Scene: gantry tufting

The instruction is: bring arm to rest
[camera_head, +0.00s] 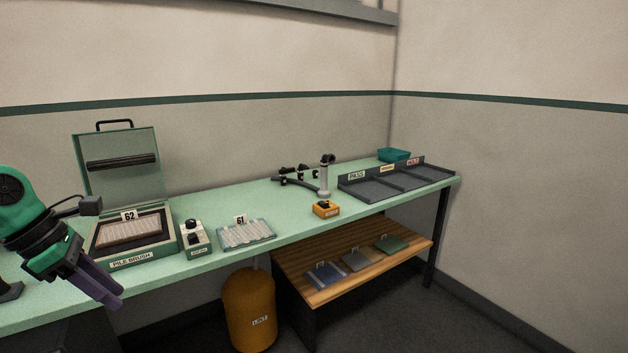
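My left arm comes in from the left edge, with its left gripper (117,298) pointing down and right over the front of the green bench (290,237). Its two dark purple fingers look close together from this side, and I cannot tell whether they are open or shut. I see nothing held in them. The gripper is in front of the pile brush box (131,262), whose lid (124,183) stands open; a pale sample tagged 62 (133,231) lies in the box. My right gripper is not in view.
Right of the box are a small control unit (195,239), a sample tagged 61 (246,235), an orange box (325,209), a stand (325,177), a dark sorting tray (393,186) and a teal bin (394,155). Below are a yellow lint bin (249,308) and a wooden shelf (312,262).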

